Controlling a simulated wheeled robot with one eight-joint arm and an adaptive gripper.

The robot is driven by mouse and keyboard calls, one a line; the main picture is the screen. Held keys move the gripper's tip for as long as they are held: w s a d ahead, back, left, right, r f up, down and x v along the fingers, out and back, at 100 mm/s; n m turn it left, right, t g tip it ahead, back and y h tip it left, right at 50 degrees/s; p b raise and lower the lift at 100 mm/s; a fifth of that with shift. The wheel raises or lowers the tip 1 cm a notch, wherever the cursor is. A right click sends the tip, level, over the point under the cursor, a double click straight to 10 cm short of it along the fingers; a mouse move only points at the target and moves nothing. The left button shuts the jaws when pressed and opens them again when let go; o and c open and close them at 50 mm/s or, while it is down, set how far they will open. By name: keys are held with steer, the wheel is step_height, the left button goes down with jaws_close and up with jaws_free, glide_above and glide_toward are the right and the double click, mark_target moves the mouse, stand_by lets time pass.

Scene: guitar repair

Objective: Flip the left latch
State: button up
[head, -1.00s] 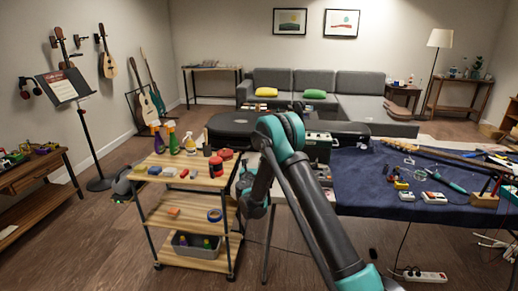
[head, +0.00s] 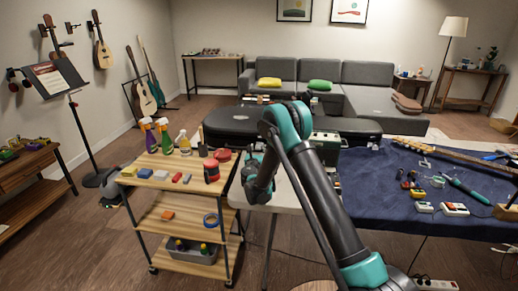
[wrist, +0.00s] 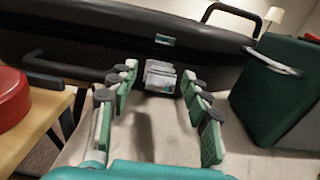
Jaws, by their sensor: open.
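A black guitar case (head: 232,121) lies beyond the trolley. In the wrist view its dark side (wrist: 95,45) spans the top of the picture, with a small metal latch plate (wrist: 165,40) near the middle and a black handle (wrist: 62,68) at the left. My gripper (wrist: 159,72) is open, its fingers pointing at the case side. A small grey-white piece (wrist: 160,76) shows between the fingertips, below the plate; I cannot tell whether it belongs to the case or whether the fingers touch it. In the head view my arm hides most of the gripper.
A green box with a handle (wrist: 270,90) stands close on the right in the wrist view. The wooden trolley (head: 130,181), with bottles and a red can (head: 211,171), is at the left. The blue-covered table (head: 380,195) with tools is at the right.

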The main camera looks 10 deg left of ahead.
steer(key=shift+c, duration=0.6)
jaws_close()
steer(key=shift+r, duration=0.2)
steer(key=g, duration=0.1)
steer(key=w+r+g, duration=0.1)
steer(key=r+g, duration=0.1)
steer(key=g, duration=0.1)
steer(key=shift+w, duration=0.25)
steer(key=shift+w+r+g, duration=0.3)
steer(key=shift+w+g, duration=0.2)
steer(key=shift+g, duration=0.45)
steer(key=shift+w+r+g, duration=0.3)
steer(key=shift+w+g, duration=0.2)
steer(key=shift+g, duration=0.45)
steer(key=shift+o, duration=0.6)
jaws_free()
